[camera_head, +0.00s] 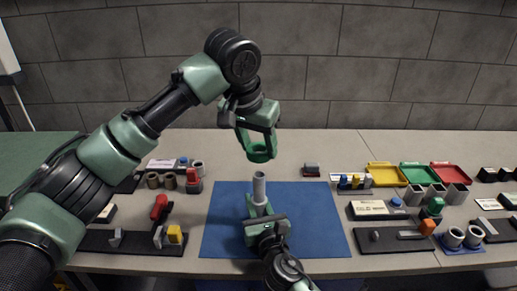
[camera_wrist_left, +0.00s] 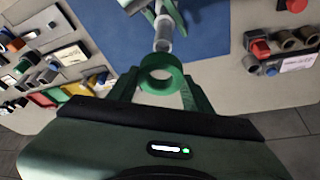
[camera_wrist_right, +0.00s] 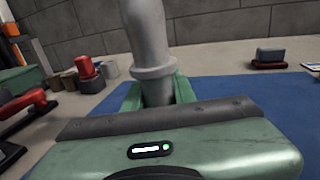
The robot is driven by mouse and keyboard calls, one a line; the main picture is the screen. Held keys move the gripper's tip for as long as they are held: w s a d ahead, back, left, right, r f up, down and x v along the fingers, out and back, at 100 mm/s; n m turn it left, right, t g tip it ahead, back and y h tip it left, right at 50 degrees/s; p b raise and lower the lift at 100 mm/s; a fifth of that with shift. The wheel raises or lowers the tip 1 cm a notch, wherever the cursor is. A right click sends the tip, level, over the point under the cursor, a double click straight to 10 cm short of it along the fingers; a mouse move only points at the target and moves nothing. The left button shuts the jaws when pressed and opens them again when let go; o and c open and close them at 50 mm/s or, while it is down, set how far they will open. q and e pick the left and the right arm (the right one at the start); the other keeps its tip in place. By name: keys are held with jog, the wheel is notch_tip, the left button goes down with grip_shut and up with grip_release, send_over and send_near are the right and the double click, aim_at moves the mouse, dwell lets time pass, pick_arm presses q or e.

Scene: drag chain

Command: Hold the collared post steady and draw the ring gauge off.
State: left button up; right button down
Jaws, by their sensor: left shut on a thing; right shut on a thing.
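The green ring gauge (camera_head: 262,157) is between the fingertips of my left gripper (camera_head: 258,146), which is shut on it. In the left wrist view the ring (camera_wrist_left: 160,88) shows its open hole. The grey collared post (camera_head: 259,188) stands upright over the blue mat, below the ring, with a small gap between them in the head view. My right gripper (camera_head: 260,209) is shut on the post below its collar. In the right wrist view the collar (camera_wrist_right: 153,72) sits just above the fingers; the post's top is out of frame there.
The blue mat (camera_head: 225,225) is mostly bare around the post. Dark trays with small parts lie on both sides (camera_head: 135,242) (camera_head: 395,238). Yellow, green and red bins (camera_head: 418,173) stand at the back right. A grey block wall closes the back.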

pick_arm(q)
jog(key=shift+r, duration=1.3)
pick_arm(e)
jog(key=c, duration=1.1)
grip_release()
jog(key=shift+o, duration=0.2)
